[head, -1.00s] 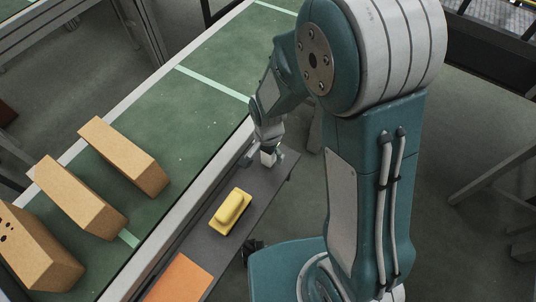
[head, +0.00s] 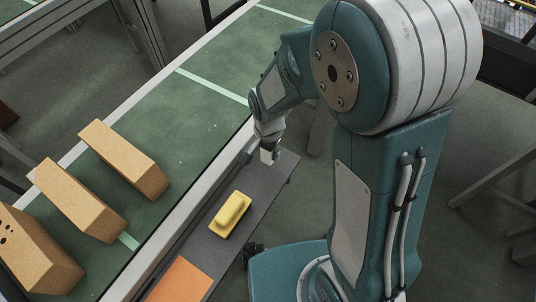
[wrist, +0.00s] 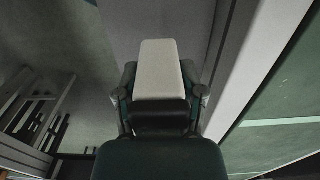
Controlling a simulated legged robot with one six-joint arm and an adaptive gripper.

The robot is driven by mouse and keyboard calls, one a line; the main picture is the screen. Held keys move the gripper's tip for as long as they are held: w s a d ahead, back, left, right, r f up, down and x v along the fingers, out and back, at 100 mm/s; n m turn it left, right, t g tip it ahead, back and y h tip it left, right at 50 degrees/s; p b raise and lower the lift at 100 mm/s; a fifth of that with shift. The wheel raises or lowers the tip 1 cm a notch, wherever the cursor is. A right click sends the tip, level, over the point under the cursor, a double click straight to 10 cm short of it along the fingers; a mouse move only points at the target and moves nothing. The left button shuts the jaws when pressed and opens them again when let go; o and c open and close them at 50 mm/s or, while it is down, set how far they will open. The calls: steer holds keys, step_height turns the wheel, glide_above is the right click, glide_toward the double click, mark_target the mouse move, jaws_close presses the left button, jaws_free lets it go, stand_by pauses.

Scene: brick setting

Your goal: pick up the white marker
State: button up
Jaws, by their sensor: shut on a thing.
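The white marker (wrist: 159,72) is a pale, blocky bar held between the fingers of my gripper (wrist: 160,100) in the wrist view. In the head view my gripper (head: 262,157) hangs above the far end of the grey shelf (head: 210,250), with a small pale part of the marker (head: 267,156) showing at the fingers. My gripper is shut on the marker. Its fingers hide part of the marker.
A yellow block (head: 230,215) and an orange sheet (head: 180,281) lie on the grey shelf. Several brown bricks, one of them in the middle (head: 76,198), stand on the green conveyor (head: 205,130). A pale rail (head: 185,208) runs between conveyor and shelf.

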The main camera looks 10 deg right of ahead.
steer(key=s+d+r, duration=0.1)
steer(key=s+r, duration=0.9)
steer(key=s, duration=0.4)
steer(key=shift+d, duration=0.4)
steer(key=shift+r, duration=0.1)
steer(key=shift+o, duration=1.3)
